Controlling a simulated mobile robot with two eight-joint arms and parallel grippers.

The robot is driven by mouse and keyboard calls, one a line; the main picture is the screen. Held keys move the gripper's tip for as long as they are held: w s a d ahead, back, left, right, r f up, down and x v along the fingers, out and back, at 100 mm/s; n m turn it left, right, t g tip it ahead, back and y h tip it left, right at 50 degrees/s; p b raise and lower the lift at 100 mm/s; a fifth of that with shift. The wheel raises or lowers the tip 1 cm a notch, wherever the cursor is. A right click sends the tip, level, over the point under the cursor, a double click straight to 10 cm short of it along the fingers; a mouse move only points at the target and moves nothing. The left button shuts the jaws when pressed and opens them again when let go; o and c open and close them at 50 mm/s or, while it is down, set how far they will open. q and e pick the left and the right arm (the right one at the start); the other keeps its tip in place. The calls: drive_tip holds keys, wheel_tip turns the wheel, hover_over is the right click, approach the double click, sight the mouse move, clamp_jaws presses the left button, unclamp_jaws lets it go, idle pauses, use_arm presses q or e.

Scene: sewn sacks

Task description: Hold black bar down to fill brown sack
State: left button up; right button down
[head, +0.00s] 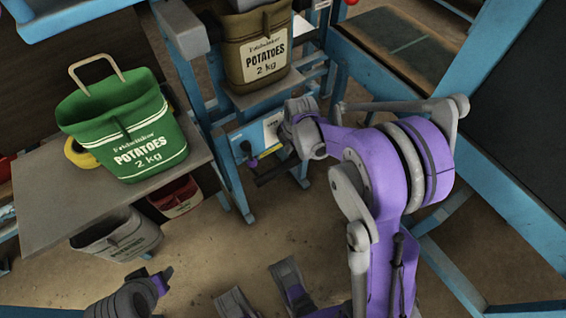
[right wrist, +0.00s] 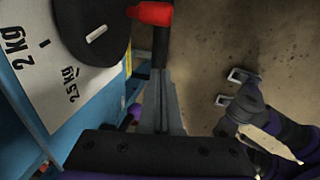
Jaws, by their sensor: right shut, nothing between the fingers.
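The brown sack (head: 262,60), printed "POTATOES 2 kg", stands upright under a grey spout (head: 240,4) on the blue frame. Below it, the black bar (head: 272,174) sticks out from the frame. It also shows in the right wrist view (right wrist: 162,45), just beyond my fingertips. My right gripper (head: 284,142) is at the frame below the sack, close to the bar; its fingers (right wrist: 164,92) are shut and empty. I cannot tell whether they touch the bar. My left gripper (head: 150,285) is low at the left, away from the sack; its fingers are unclear.
A green sack (head: 128,130) stands on a grey table (head: 50,195) at left, beside a yellow roll (head: 78,152). Grey (head: 118,236) and red (head: 175,196) containers are below. A weight dial (right wrist: 90,30) and red grip (right wrist: 150,14) show in the right wrist view.

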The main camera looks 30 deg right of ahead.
sight(283, 166)
drive_tip(key=shift+f, duration=0.15)
drive_tip(key=w+f+b, duration=0.1)
drive_tip(key=f, duration=0.3)
drive_tip(key=f+b, duration=0.1)
drive_tip(key=f, duration=0.4)
drive_tip(key=w+f+b, duration=0.1)
drive_tip(key=f, duration=0.3)
drive_tip(key=shift+w+a+f+b, duration=0.15)
drive_tip(key=shift+w+f+b, duration=0.05)
drive_tip(key=shift+w+b, duration=0.15)
drive_tip(key=shift+t, duration=0.8)
drive_tip(key=f+b, duration=0.1)
drive_tip(key=f, duration=0.1)
drive_tip(key=f+b, duration=0.2)
drive_tip(key=s+f+b, duration=0.1)
drive_tip(key=f, duration=0.1)
drive_tip(key=shift+f+b, duration=0.1)
drive_tip(key=shift+b, duration=0.25)
drive_tip(key=shift+s, duration=0.1)
drive_tip(key=shift+a, duration=0.25)
idle(0.8)
idle(1.2)
